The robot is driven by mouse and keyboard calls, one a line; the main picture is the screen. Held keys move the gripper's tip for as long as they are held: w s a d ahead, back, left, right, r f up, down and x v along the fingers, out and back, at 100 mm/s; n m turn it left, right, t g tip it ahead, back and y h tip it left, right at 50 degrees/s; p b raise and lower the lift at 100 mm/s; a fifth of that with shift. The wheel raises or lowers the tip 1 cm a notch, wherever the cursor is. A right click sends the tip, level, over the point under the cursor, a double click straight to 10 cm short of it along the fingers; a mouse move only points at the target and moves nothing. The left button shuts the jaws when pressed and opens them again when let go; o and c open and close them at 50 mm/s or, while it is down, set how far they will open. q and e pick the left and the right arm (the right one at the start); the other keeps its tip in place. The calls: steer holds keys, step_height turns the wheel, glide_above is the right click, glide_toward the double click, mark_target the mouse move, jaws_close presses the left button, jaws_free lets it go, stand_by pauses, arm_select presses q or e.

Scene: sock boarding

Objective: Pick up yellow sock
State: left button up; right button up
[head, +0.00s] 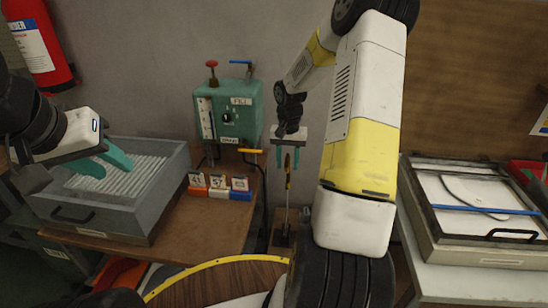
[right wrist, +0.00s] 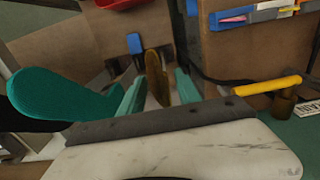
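A narrow mustard-brown upright piece (head: 288,171) is under my right gripper, above a dark stand; it may be the yellow sock, but I cannot tell for sure. It also shows in the right wrist view (right wrist: 156,76). My right gripper (head: 288,158) points down, its two teal fingers apart on either side of this piece, with gaps visible. In the right wrist view, my right gripper (right wrist: 158,88) shows the same spacing. My left gripper (head: 108,164) is open and empty above the grey tray at the left. No other yellow sock is plain to see.
The grey tray (head: 170,165) has a ribbed white floor. A teal control box (head: 237,115) and several coloured labelled blocks (head: 218,188) are on the brown table. A yellow-rimmed round table (head: 220,277) is in front. A flat framed case (head: 480,205) lies right.

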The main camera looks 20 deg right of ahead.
step_height(320, 180, down, 2)
steer(key=shift+f, duration=0.1)
jaws_close()
